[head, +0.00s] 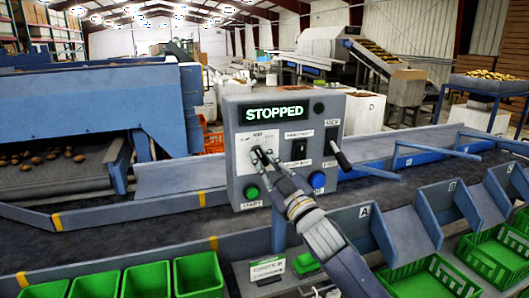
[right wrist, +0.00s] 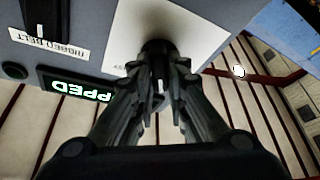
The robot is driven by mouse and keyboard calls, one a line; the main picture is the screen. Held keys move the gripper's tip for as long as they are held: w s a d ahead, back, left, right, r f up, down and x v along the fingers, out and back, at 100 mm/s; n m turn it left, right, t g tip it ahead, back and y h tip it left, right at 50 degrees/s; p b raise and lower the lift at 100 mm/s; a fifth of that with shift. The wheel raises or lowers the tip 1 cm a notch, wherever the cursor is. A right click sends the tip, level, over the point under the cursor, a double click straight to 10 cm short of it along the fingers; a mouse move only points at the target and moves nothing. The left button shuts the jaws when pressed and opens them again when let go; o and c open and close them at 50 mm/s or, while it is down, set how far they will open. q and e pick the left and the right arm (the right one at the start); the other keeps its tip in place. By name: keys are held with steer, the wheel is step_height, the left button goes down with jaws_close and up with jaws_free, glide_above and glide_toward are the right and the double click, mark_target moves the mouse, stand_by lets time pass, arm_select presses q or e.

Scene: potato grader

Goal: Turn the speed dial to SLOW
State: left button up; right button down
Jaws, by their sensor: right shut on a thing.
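The grey control box (head: 235,175) stands beside the belt, and its display (head: 277,112) reads STOPPED. The speed dial is a dark knob on a white plate (head: 242,143) at the left of the box face. My right gripper (head: 262,158) is shut on the dial and hides most of it, so I cannot read its setting. In the right wrist view the dark dial (right wrist: 157,50) sits between the two fingers of my gripper (right wrist: 160,88). A MID label shows above the dial in the head view; other dial marks are too small or hidden. My left gripper is not in view.
A green button (head: 252,192) and a blue button (head: 318,180) sit low on the box. A black lever (head: 340,155) sticks out at its right. Green crates (head: 146,280) line the front. Potatoes (head: 38,158) lie on the left belt.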

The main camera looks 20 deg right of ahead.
steer(key=shift+n+g+y+p, duration=0.5)
steer(key=shift+n+p, duration=0.4)
steer(key=shift+n, duration=0.5)
steer(key=c, duration=1.6)
jaws_free()
steer(key=shift+s+d+f, duration=0.1)
steer(key=v, duration=1.1)
steer(key=shift+s+d+f, duration=0.15)
steer(key=shift+s+f, duration=0.05)
steer(key=shift+s, duration=0.1)
